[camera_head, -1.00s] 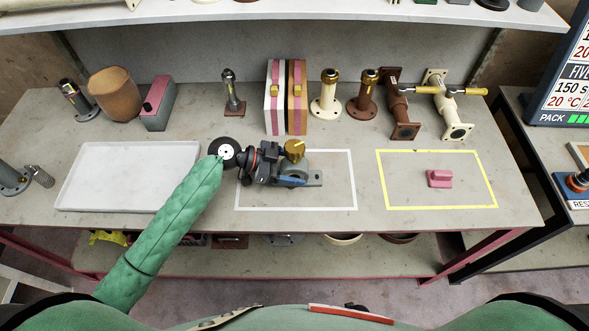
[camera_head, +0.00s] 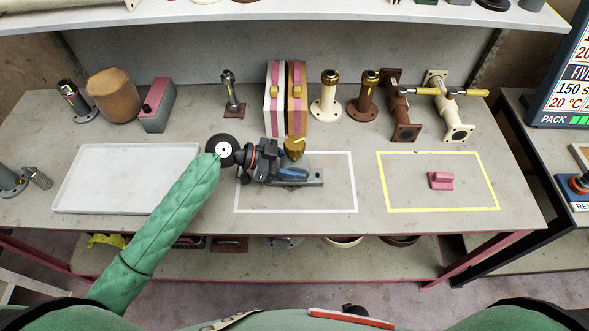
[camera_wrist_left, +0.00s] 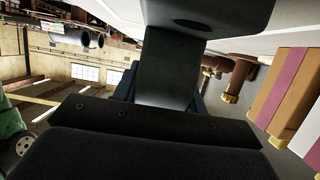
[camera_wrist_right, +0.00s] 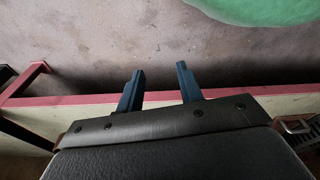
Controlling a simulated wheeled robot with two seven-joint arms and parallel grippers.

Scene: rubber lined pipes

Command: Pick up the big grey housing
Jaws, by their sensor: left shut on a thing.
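The big grey housing (camera_head: 315,168), with a brass part on top, is in the white-outlined area (camera_head: 354,195) of the bench. My left gripper (camera_head: 291,173) is shut on the housing, its blue fingers across its near side. The wrist and fingers hide much of the housing. In the left wrist view the grey body of the housing (camera_wrist_left: 172,85) stands between the blue fingers. I cannot tell whether the housing touches the bench. My right gripper (camera_wrist_right: 158,92) is open and empty, below bench level, in the right wrist view.
A white tray (camera_head: 75,190) lies left. A pink block (camera_head: 440,180) sits in the yellow-outlined area (camera_head: 484,185). Behind stand striped blocks (camera_head: 297,85), a cream flanged pipe (camera_head: 329,95), a brown one (camera_head: 364,95) and valve pipes (camera_head: 450,105). A shelf (camera_head: 290,12) overhangs the back.

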